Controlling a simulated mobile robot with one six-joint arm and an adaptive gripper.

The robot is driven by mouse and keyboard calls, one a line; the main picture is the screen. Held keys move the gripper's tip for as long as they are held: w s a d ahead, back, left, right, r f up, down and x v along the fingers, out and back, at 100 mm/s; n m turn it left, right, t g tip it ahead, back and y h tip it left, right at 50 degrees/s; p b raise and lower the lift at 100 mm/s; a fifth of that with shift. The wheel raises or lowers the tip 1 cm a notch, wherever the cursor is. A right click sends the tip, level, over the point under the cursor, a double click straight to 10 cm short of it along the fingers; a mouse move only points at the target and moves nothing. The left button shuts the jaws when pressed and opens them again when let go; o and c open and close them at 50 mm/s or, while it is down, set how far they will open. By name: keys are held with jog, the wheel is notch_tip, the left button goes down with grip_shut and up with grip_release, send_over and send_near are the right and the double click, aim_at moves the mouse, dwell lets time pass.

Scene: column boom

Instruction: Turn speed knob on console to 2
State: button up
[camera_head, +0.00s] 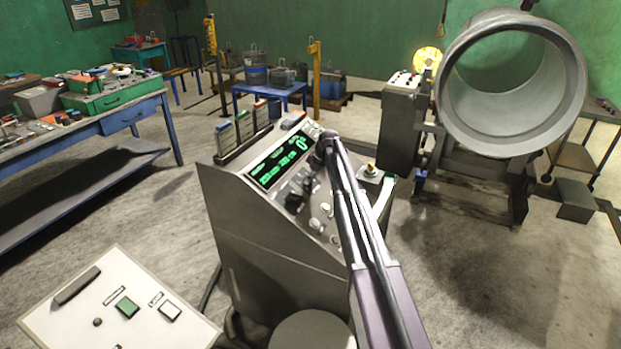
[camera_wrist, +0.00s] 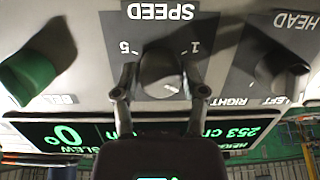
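The console (camera_head: 262,262) stands in the middle of the head view, with a green-lit display (camera_head: 272,170) and several knobs on its sloping top. In the wrist view, which looks upside down, the dark speed knob (camera_wrist: 160,70) sits under the label SPEED, between the marks 5 and 1. A small pale mark on it lies toward the picture's lower right. My gripper (camera_wrist: 160,78) is open, with one finger on each side of the knob; small gaps seem to remain. In the head view my arm crosses the console and partly hides its controls.
In the wrist view a green knob (camera_wrist: 38,72) is at left and the dark HEAD knob (camera_wrist: 280,72) at right, both close to the fingers. A white panel (camera_head: 60,325) is at lower left.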

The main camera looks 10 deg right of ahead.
jog(key=shift+o, duration=1.2)
jog(key=p+v, duration=1.2)
jog(key=v, duration=0.1)
jog(key=shift+d+r+p, duration=0.2)
jog(key=shift+r+p, duration=0.1)
jog(key=shift+p, duration=0.1)
jog(key=shift+s, duration=0.15)
jog(key=s+a+f+m+h+b, duration=0.1)
jog(key=s+f+m+b, duration=0.3)
jog(key=s, duration=1)
jog(key=s+a+f+m+g+h+b, duration=0.1)
jog(key=s+f+b, duration=0.4)
jog(key=s, duration=0.9)
jog(key=s+a+f+m+g+h+b, duration=0.1)
jog(key=s+a+f+m+b, duration=0.2)
jog(key=s, duration=1.1)
notch_tip(320, 180, down, 3)
jog(key=m+b, duration=0.1)
jog(key=m, duration=0.2)
jog(key=shift+s+r+m+h, duration=0.15)
jog(key=shift+s+m+h, duration=0.15)
jog(key=shift+h, duration=0.1)
